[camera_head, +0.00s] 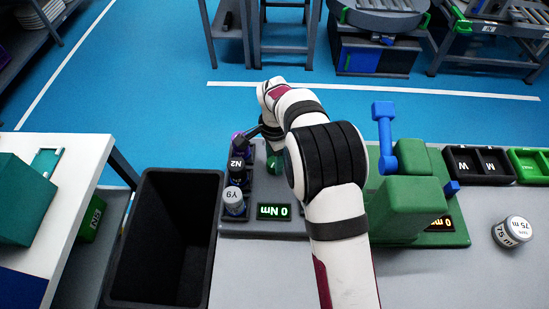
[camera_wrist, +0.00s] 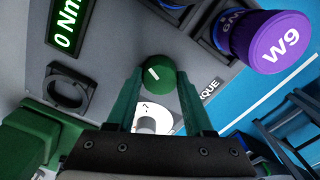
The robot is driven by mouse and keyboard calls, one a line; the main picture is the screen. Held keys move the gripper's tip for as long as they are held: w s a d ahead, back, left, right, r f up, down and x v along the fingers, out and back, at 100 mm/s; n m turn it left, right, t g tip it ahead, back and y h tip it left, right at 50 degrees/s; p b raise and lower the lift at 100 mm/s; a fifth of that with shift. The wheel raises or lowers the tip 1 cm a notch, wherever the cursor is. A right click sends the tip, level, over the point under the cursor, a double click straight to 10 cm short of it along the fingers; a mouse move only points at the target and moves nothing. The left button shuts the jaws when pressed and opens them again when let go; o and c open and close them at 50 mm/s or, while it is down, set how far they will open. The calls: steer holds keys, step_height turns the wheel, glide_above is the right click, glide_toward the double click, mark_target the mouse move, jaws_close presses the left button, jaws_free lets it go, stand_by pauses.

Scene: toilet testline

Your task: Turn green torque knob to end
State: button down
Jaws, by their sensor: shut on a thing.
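The green torque knob (camera_wrist: 160,74) has a white mark line and sits on the grey tester panel (camera_wrist: 118,55). My gripper (camera_wrist: 160,84) has its two green fingers on either side of the knob and is shut on it. In the head view, part of the green knob (camera_head: 273,168) shows beside my arm, which hides much of the panel; the fingers are hard to make out there. The green display (camera_head: 273,211) reads 0 Nm; it also shows in the wrist view (camera_wrist: 68,22).
Capped bottles stand along the panel's left side: Y9 (camera_head: 233,200), N2 (camera_head: 237,170) and purple W9 (camera_wrist: 272,45). A black bin (camera_head: 127,270) is left of them. A green test device (camera_head: 405,205) with a blue lever (camera_head: 384,135) stands right of my arm.

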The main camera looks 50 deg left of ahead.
steer(key=m, duration=0.5)
steer(key=shift+m, duration=0.3)
steer(key=m, duration=0.5)
steer(key=shift+m, duration=0.6)
steer(key=shift+c, duration=1.4)
jaws_free()
step_height(320, 180, up, 16)
